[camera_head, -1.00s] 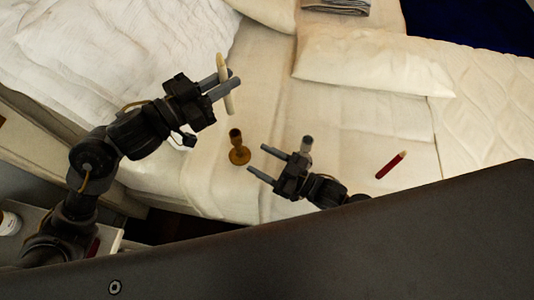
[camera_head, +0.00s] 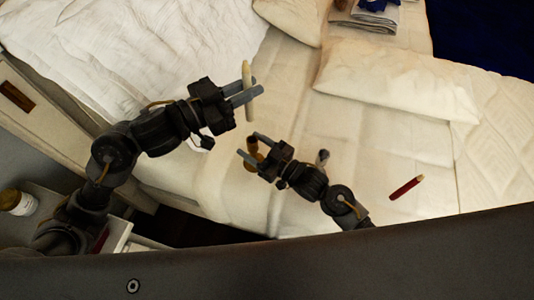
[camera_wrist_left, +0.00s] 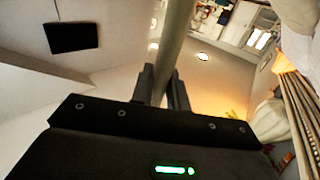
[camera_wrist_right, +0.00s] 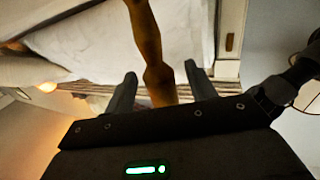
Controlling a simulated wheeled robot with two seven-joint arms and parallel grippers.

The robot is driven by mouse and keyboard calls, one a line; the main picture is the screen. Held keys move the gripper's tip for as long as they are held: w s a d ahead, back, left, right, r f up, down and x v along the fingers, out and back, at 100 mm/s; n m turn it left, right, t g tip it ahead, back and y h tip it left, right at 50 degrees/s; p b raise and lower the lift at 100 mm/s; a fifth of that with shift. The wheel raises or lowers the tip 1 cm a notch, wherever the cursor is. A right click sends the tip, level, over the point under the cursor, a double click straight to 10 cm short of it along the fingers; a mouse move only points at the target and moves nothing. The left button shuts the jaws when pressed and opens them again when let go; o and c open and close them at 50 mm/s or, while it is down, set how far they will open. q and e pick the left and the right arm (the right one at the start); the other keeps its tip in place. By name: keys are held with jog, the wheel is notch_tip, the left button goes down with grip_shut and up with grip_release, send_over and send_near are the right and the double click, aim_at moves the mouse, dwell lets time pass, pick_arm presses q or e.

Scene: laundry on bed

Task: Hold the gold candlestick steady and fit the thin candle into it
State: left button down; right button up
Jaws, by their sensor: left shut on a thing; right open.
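The thin cream candle (camera_head: 247,72) is held upright or nearly so in my left gripper (camera_head: 248,90), which is shut on it above the bed. The candle also runs between the fingers in the left wrist view (camera_wrist_left: 175,40). The gold candlestick (camera_head: 251,147) stands on the bed below, partly hidden by my right gripper (camera_head: 249,145). My right gripper is open, with its fingers on either side of the candlestick. In the right wrist view the candlestick's stem (camera_wrist_right: 148,40) shows between the spread fingers; I cannot tell whether they touch it.
A red candle (camera_head: 406,187) lies on the bed farther right. Pillows (camera_head: 395,80) and folded cloth (camera_head: 368,15) lie at the back.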

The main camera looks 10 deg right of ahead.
jog(key=shift+x, duration=1.1)
jog(key=c, duration=1.2)
